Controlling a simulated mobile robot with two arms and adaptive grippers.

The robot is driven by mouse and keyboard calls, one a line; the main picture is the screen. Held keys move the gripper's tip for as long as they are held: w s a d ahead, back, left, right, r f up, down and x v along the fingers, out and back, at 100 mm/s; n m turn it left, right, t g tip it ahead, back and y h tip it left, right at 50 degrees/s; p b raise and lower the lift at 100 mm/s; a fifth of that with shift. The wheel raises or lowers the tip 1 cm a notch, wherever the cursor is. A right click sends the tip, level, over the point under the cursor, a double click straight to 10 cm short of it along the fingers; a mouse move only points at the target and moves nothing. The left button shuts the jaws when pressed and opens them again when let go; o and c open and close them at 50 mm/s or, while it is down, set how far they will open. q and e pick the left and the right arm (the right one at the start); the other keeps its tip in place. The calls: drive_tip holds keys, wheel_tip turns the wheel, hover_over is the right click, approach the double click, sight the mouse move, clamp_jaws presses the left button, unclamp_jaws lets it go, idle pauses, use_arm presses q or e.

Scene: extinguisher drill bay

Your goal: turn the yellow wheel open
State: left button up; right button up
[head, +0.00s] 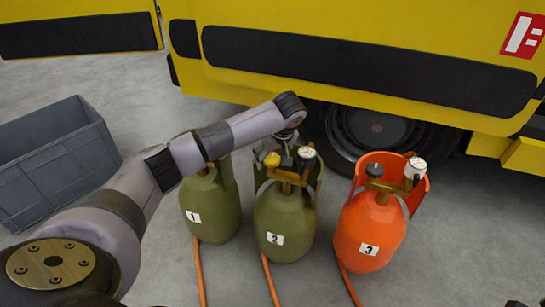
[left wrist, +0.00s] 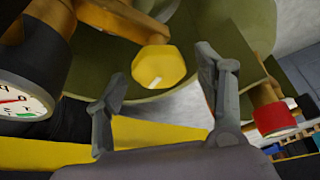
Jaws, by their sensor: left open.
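The yellow wheel (head: 272,159) sits on top of the green cylinder numbered 2 (head: 284,222), beside a round gauge (head: 307,153). In the left wrist view the yellow wheel (left wrist: 158,67) has a white mark and lies between the two fingers, with the gauge (left wrist: 20,103) at the left. My left gripper (left wrist: 162,72) is open, its fingers spread on either side of the wheel; I cannot tell whether they touch it. In the head view my left gripper (head: 275,148) is over cylinder 2, partly hidden by its own wrist. My right gripper is not in view.
Green cylinder 1 (head: 212,212) stands close at the left, partly behind my arm. A red wheel (left wrist: 273,119) shows at the wrist view's right. Orange cylinder 3 (head: 368,232) stands at the right. A grey crate (head: 55,165) and a yellow vehicle (head: 350,30) are nearby.

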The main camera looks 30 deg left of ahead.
use_arm(q)
drive_tip(key=c, duration=1.2)
drive_tip(key=shift+r, duration=0.15)
